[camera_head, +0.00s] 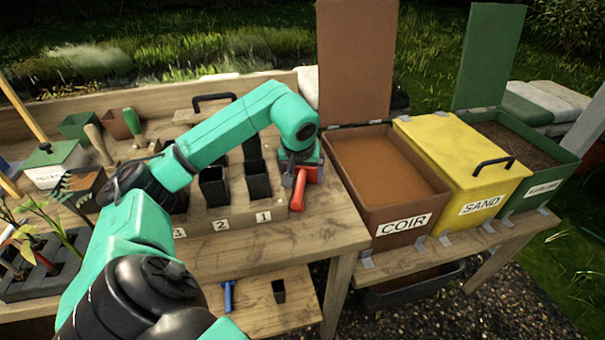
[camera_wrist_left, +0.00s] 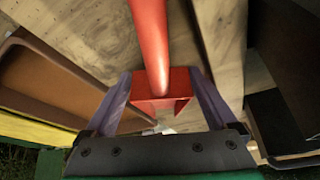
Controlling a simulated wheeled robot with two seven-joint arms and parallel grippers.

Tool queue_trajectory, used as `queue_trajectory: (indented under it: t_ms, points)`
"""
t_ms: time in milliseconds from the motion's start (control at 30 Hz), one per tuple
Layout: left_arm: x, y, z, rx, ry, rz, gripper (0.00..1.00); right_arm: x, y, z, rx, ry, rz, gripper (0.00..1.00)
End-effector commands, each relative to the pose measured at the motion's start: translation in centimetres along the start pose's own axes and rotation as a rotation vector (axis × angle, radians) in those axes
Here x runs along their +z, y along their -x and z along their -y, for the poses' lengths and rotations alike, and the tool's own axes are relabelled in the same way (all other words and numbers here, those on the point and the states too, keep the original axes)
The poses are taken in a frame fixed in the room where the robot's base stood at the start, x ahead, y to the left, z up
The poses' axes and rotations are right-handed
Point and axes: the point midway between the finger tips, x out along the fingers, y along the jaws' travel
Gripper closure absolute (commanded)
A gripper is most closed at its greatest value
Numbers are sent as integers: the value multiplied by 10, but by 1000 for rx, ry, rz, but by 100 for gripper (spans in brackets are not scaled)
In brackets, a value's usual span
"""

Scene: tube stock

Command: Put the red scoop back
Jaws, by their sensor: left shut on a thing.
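The red scoop (camera_head: 298,192) is at the right end of the wooden bench, at my left gripper (camera_head: 300,172). In the left wrist view the scoop (camera_wrist_left: 153,45) runs up between the two fingers, its wider red part between the fingertips. My left gripper (camera_wrist_left: 160,100) is shut on it. The gripper and arm hide part of the scoop in the head view. I cannot tell whether the scoop touches the wood below. My right gripper is in neither view.
An open brown COIR bin (camera_head: 390,180), a closed yellow SAND bin (camera_head: 465,165) and an open green bin (camera_head: 530,150) stand to the right. Black pots (camera_head: 214,187) stand in a numbered wooden holder left of the gripper. A blue tool (camera_head: 228,296) lies on the lower shelf.

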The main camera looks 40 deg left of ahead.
Motion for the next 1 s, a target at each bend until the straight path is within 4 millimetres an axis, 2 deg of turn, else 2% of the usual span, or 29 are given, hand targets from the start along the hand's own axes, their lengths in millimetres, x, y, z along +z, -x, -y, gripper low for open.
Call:
queue_trajectory:
  t_ms: [367,400,433,800,867,1000]
  points:
    - [3,-8,0,-1,0,0,70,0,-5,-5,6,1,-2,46]
    - [3,-8,0,-1,0,0,5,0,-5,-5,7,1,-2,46]
    - [3,-8,0,-1,0,0,0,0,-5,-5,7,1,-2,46]
    - [3,-6,0,-1,0,0,0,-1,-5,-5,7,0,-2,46]
    - [2,-2,0,-1,1,-1,0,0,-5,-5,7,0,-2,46]
    - [2,19,0,0,0,-4,0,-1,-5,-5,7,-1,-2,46]
